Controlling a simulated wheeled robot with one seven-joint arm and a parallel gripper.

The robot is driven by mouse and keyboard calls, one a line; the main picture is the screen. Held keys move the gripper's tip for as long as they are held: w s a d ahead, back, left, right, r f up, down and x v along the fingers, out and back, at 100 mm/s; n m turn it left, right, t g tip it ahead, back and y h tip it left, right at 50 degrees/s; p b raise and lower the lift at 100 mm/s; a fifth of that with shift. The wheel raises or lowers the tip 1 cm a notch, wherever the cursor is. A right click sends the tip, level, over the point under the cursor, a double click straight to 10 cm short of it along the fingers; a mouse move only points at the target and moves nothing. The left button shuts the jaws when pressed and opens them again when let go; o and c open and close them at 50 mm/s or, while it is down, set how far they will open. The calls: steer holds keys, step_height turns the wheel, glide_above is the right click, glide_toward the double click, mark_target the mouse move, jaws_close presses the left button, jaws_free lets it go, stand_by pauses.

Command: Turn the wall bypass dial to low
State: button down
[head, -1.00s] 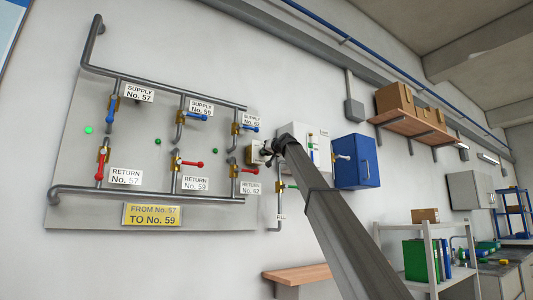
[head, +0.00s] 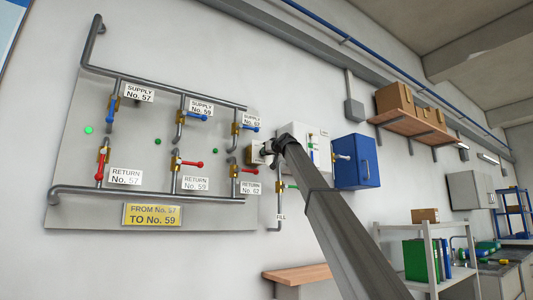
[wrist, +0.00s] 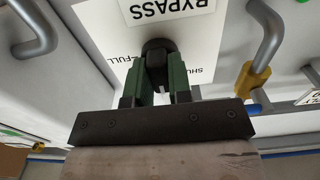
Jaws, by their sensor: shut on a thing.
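The bypass dial (wrist: 157,46) is a black knob on a white plate (wrist: 105,35) in the wrist view. The plate reads BYPASS, with FULL at the left and part of SHUT at the right; the lettering appears upside down. My gripper (wrist: 158,72) has its green fingers on either side of the knob, shut on it. The knob's pointer and any low mark are hidden or not readable. In the head view my gripper (head: 266,149) is at the wall, right of the valve panel, and my arm hides most of the dial.
The grey panel (head: 75,215) carries pipes and several red and blue valve handles, close left of my gripper. A white wall cabinet (head: 291,130) and a blue box (head: 354,160) are to the right. In the wrist view a grey pipe (wrist: 268,35) runs close to the plate.

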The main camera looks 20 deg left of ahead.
steer(key=c, duration=1)
jaws_free()
steer(key=shift+c, duration=0.2)
steer(key=v, duration=1.1)
steer(key=shift+f, duration=0.15)
